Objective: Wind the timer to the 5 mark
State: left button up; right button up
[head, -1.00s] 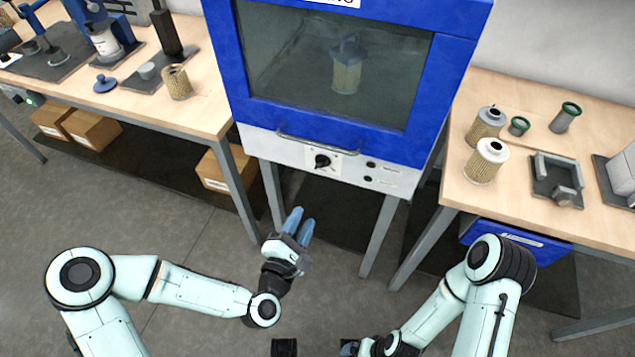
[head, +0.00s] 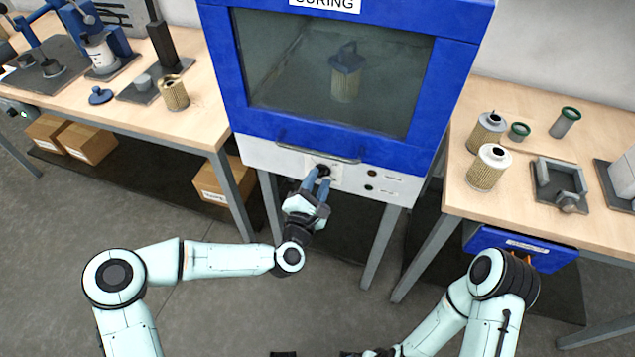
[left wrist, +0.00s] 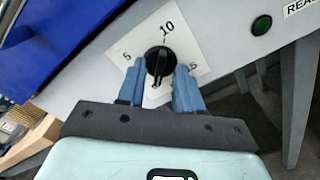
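The timer is a black knob (left wrist: 158,61) on a white dial plate (left wrist: 190,47) marked 5, 10 and 15. In the left wrist view, 5 is left of the knob, 10 above and 15 to the right, partly behind a finger. In the head view the left gripper (head: 317,182) reaches up to the dial, partly covering the knob (head: 323,169).
The blue curing oven (head: 420,110) has a door handle (head: 318,153) just above the dial and a green button (left wrist: 261,25) to the right. A filter cartridge (head: 345,80) shows behind its window. Benches (head: 200,125) stand on both sides.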

pick_arm(q)
grip_shut()
jog(key=shift+m, duration=0.3)
